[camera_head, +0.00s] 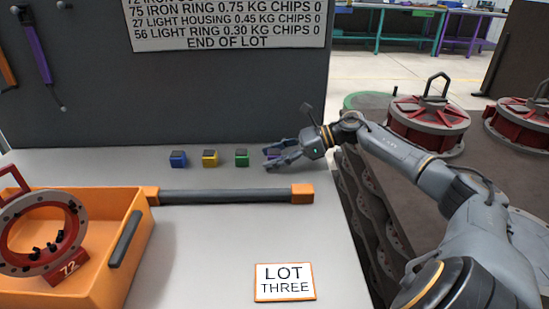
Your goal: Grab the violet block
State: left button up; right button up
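The violet block (272,154) is at the right end of a row of small blocks on the grey table. It is partly hidden by my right gripper. My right gripper (266,157) reaches in from the right at the block, low over the table. Its two fingers are apart, one on the far side of the block and one on the near side. I cannot tell whether either finger touches it. My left gripper is not in view.
Green (242,158), yellow (210,158) and blue (178,159) blocks stand left of the violet one. A dark bar with orange ends (225,197) lies in front. An orange crate (135,235) holds a red ring part. A LOT THREE card (285,282) lies near the front.

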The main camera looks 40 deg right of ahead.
grip_shut()
